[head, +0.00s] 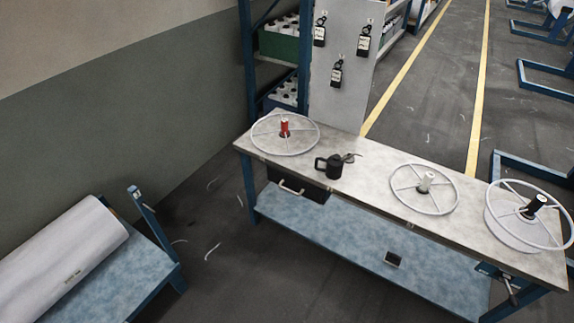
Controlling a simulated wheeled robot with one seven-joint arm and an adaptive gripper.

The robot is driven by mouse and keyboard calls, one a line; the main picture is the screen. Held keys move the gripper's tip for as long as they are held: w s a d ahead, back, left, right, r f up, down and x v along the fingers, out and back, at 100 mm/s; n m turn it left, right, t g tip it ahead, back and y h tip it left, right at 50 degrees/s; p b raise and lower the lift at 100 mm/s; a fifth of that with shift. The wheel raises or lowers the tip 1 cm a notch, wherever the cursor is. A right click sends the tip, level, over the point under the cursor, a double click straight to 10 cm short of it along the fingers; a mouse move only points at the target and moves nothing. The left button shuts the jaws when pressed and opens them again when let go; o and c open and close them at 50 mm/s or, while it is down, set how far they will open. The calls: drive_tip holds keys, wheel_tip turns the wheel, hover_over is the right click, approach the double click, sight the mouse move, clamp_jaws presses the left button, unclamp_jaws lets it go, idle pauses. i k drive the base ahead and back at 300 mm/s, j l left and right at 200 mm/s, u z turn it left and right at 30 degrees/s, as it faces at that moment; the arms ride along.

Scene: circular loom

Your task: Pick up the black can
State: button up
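My gripper is not in view, and nothing covers the can.
A third spoked ring (499,228) with a black spool is at the bench's right end. A drawer (300,185) hangs under the left part. A board with black tags (345,95) stands behind. A low blue stand (75,285) holds a white roll.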

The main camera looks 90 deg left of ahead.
sight(334, 170)
drive_tip(key=u, duration=2.6)
drive_tip(key=z, duration=4.1)
drive_tip(key=u, duration=0.95)
drive_tip(key=j+u, duration=0.25)
drive_tip(key=u, duration=0.15)
drive_tip(key=j+u, duration=0.55)
drive_tip(key=u, duration=0.25)
drive_tip(key=i+j+u, duration=0.15)
drive_tip(key=u, duration=0.3)
drive_tip(key=i+j+u, duration=0.15)
drive_tip(key=u, duration=0.25)
drive_tip(key=i+j+u, duration=0.2)
drive_tip(key=i+j, duration=0.35)
drive_tip(key=i+j+u, duration=0.15)
drive_tip(key=i+j, duration=0.35)
drive_tip(key=i, duration=0.1)
